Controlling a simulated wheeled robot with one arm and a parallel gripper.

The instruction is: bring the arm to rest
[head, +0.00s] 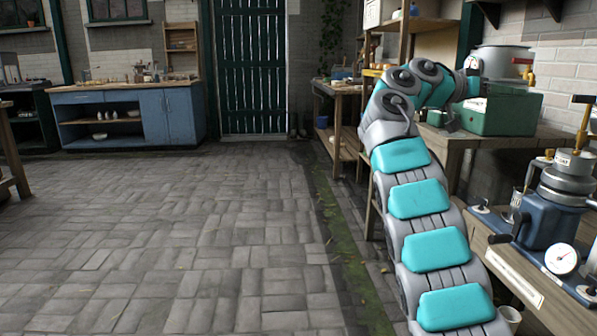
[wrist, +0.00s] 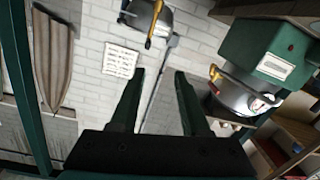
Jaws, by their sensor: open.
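My arm rises from the lower right of the head view and bends at the top beside the bench. My gripper (wrist: 160,75) shows in the wrist view, with two dark fingers apart and nothing between them. Behind the fingers is a white brick wall (wrist: 195,45). In the head view I cannot clearly make out the fingers at the arm's end.
A green box (head: 508,112) and a metal pot (head: 500,62) are close to the arm's end; the box (wrist: 262,58) and pot (wrist: 232,97) show at right in the wrist view. Blue machinery (head: 550,222) stands lower right. The paved floor (head: 170,235) is clear.

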